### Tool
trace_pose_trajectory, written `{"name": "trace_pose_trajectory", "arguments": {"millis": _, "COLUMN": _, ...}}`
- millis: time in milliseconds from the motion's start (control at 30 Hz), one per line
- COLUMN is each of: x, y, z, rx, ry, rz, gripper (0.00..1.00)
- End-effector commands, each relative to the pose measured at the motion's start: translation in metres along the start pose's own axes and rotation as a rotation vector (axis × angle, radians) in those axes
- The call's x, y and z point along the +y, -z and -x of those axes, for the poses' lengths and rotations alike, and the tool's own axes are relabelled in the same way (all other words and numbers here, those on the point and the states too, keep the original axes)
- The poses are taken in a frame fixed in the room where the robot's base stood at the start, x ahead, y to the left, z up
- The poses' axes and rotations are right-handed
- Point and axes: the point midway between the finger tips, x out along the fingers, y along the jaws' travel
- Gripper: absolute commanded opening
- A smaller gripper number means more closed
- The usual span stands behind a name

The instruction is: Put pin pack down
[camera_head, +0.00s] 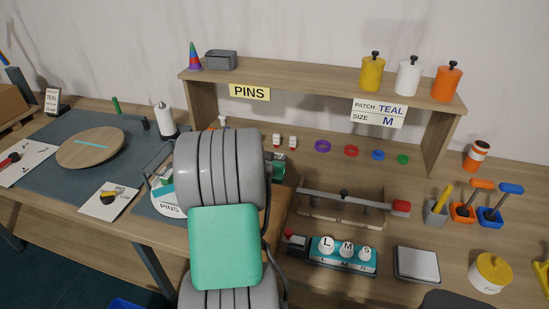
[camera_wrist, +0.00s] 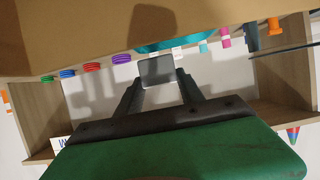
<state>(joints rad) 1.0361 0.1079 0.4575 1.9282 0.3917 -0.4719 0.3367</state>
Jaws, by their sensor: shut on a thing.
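A wooden shelf with a PINS sign (camera_head: 249,92) stands behind my arm. Two small white and red items (camera_head: 284,141) and coloured rings (camera_head: 351,151) sit under it. A teal L/M/S stamp tray (camera_head: 342,257) is to the right. A round wooden board (camera_head: 90,147) lies left.

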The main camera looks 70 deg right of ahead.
Motion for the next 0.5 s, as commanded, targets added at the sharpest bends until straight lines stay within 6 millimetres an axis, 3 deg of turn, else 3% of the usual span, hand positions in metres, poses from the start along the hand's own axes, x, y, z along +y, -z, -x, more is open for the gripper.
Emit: {"name": "trace_pose_trajectory", "arguments": {"millis": 500, "x": 0.0, "y": -0.012, "z": -0.005, "rx": -0.001, "ry": 0.0, "rz": 0.0, "gripper": 0.05}}
